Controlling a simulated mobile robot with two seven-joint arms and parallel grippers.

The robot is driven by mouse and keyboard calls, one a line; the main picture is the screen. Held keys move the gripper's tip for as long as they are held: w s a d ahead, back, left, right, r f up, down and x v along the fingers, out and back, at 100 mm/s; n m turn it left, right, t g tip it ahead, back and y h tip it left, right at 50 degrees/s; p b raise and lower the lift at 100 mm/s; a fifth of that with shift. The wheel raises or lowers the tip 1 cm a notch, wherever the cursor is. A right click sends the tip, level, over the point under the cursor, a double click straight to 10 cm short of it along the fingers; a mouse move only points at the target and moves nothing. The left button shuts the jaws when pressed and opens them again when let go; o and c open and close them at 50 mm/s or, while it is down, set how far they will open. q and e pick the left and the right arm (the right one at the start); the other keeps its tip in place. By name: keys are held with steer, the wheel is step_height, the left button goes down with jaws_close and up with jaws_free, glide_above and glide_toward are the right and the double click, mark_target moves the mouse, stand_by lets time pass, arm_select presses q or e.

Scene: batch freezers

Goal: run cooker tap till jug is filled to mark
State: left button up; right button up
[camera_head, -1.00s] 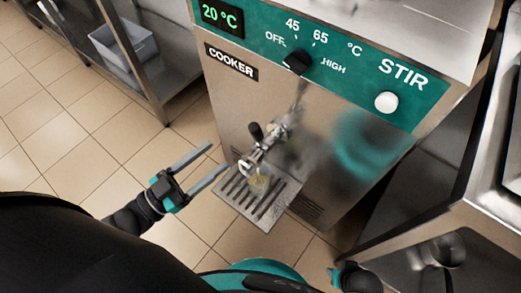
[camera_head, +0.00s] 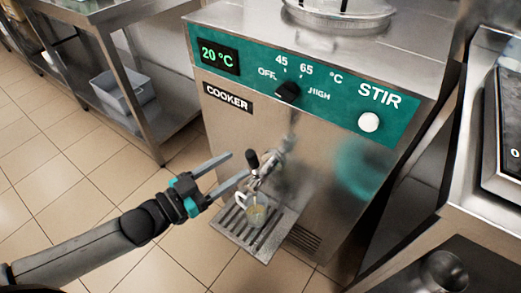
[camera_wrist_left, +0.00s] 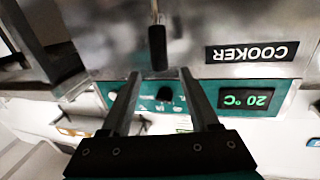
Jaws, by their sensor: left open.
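The steel cooker (camera_head: 235,130) has a tap (camera_head: 270,170) with a black lever (camera_head: 252,160) on its front. A small clear jug (camera_head: 257,215) stands under the tap on the slotted drip tray (camera_head: 228,226). Something yellowish shows in the jug; its mark and level are too small to read. My left gripper (camera_head: 239,164) is open at the left of the tap, its fingertips close to the lever. In the left wrist view, the black lever (camera_wrist_left: 157,47) appears upside down, just beyond the gap between the open fingertips (camera_wrist_left: 160,73). My right gripper is out of view.
The cooker's teal panel has a black dial (camera_head: 288,91), a white STIR button (camera_head: 369,122) and a display (camera_head: 219,56) reading 20 °C. A steel shelf unit with a grey bin (camera_head: 122,95) stands left. A steel counter (camera_head: 480,215) borders the right.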

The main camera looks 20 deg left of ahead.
mark_target(253, 153)
arm_select(q)
steer(key=b+x, duration=0.2)
steer(key=x, duration=0.4)
steer(key=shift+w+d, duration=0.25)
steer(key=shift+b+x, duration=0.4)
steer(key=shift+x, duration=0.65)
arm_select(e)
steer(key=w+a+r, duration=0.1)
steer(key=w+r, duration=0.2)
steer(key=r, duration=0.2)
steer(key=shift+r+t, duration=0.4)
arm_select(q)
jaws_close()
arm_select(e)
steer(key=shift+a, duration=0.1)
